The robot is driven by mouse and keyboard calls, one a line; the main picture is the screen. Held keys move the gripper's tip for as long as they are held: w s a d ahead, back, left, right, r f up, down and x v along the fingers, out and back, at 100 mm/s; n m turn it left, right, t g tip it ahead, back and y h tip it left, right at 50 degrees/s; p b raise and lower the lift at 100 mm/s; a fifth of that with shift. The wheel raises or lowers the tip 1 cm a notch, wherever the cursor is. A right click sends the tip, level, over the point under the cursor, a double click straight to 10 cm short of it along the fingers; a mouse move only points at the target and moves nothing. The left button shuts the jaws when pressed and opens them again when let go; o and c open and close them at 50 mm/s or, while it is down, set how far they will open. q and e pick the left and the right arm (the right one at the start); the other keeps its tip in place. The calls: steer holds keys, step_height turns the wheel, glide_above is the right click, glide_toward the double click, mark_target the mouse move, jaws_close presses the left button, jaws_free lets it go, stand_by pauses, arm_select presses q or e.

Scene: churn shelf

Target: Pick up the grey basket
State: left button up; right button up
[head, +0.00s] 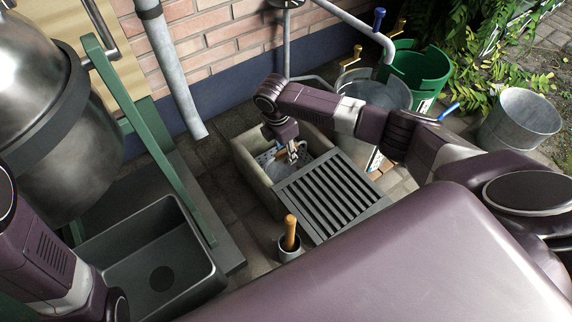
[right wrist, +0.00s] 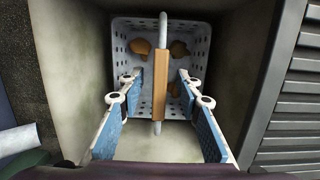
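The grey basket (right wrist: 122,32) has walls with many holes and a tall wire handle with a wooden grip (right wrist: 161,85). It sits down inside a pale stone trough (head: 252,176); in the head view the basket (head: 266,158) is partly hidden by my right gripper (head: 293,152). A few brown lumps lie in it. My left gripper is out of view; only part of my left arm shows at the lower left.
A dark slatted grate (head: 335,194) covers the trough's right part. A cup with a wooden handle (head: 289,243) stands in front. A dark sink (head: 160,270) and metal churn (head: 60,120) are left. Buckets, including a green one (head: 421,66), stand behind. A pipe hangs nearby.

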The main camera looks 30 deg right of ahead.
steer(key=shift+c, duration=0.4)
steer(key=c, duration=0.8)
